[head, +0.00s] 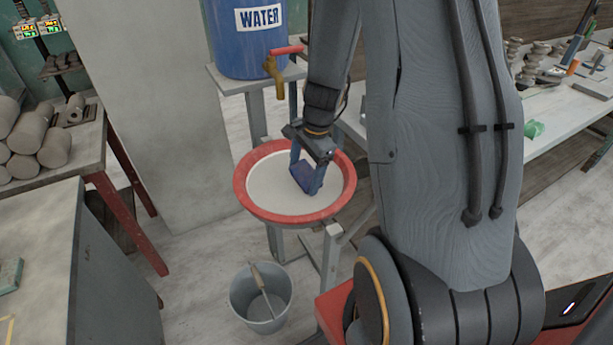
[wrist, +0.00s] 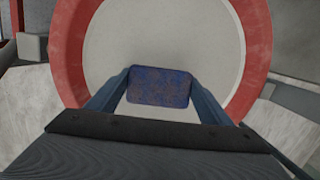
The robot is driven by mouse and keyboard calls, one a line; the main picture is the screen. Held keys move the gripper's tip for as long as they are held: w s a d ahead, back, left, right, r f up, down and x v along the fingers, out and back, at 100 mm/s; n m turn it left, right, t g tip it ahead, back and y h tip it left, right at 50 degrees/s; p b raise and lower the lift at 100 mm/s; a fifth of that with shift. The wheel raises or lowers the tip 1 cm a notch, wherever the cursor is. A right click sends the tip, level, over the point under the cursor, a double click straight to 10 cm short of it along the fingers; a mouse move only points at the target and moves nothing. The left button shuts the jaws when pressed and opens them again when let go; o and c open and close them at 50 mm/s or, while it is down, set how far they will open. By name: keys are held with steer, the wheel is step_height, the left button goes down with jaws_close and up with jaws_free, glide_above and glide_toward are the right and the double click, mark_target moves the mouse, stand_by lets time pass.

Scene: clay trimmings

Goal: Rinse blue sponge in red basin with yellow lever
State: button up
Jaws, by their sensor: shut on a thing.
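My gripper (head: 306,178) is shut on the blue sponge (head: 304,175) and holds it over or at the pale surface inside the red-rimmed basin (head: 243,193). In the wrist view the sponge (wrist: 159,87) sits between the two fingers, blue with brownish stains. The red basin rim (wrist: 68,50) curves around it there. I cannot tell if the sponge touches the pale surface. A tap with a red lever (head: 287,50) and a brass-yellow spout (head: 272,70) is on the blue WATER barrel (head: 240,45) behind the basin. I see no yellow lever.
A grey bucket (head: 261,300) with a stick-like tool in it stands on the floor below the basin. A table with stacked clay cylinders (head: 40,135) is at the left. A long workbench (head: 555,115) with tools is at the right.

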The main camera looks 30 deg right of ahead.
mark_target(304, 170)
steer(key=shift+w+d, duration=0.3)
stand_by(0.5)
steer(key=shift+r+p, duration=0.1)
steer(key=shift+p, duration=0.3)
step_height(304, 170, up, 9)
steer(key=p, duration=0.8)
steer(key=shift+p, duration=0.4)
stand_by(0.8)
